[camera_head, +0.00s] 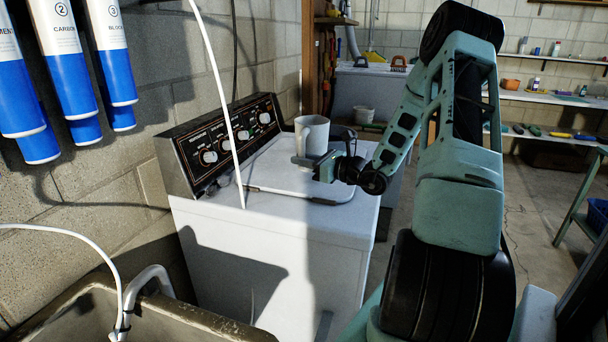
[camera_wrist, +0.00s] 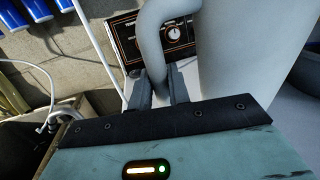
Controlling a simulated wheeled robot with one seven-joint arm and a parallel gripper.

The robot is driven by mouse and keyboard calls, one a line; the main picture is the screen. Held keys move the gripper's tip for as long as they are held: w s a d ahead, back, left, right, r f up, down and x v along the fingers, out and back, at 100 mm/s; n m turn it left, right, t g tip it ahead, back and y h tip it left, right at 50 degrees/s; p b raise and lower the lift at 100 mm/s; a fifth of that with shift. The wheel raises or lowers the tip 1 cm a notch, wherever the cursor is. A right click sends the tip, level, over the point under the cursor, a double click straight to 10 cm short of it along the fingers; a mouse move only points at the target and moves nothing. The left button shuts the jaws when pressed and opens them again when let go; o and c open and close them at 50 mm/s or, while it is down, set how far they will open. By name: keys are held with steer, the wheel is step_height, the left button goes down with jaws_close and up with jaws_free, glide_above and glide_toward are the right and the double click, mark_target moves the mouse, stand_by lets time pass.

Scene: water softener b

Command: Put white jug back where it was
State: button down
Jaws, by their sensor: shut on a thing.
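The white jug (camera_head: 312,133) is upright over the top of the white washing machine (camera_head: 270,240), near its right side. I cannot tell whether its base touches the lid. My gripper (camera_head: 312,164) is at the jug's lower near side in the head view. In the wrist view the jug (camera_wrist: 245,60) fills the right half, and its handle (camera_wrist: 150,50) comes down between the two fingers of my gripper (camera_wrist: 158,88). The gripper is shut on the handle. The jug's base is hidden behind the gripper body in the wrist view.
The washer's dark control panel (camera_head: 225,140) rises behind the lid. A white hose (camera_head: 222,90) hangs in front of it. Blue and white filter cartridges (camera_head: 65,60) hang at upper left. A utility sink (camera_head: 150,315) stands at lower left. The lid's left part is clear.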

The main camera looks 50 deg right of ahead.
steer(key=shift+f, duration=2.15)
steer(key=c, duration=1.3)
jaws_free()
steer(key=shift+f, duration=0.15)
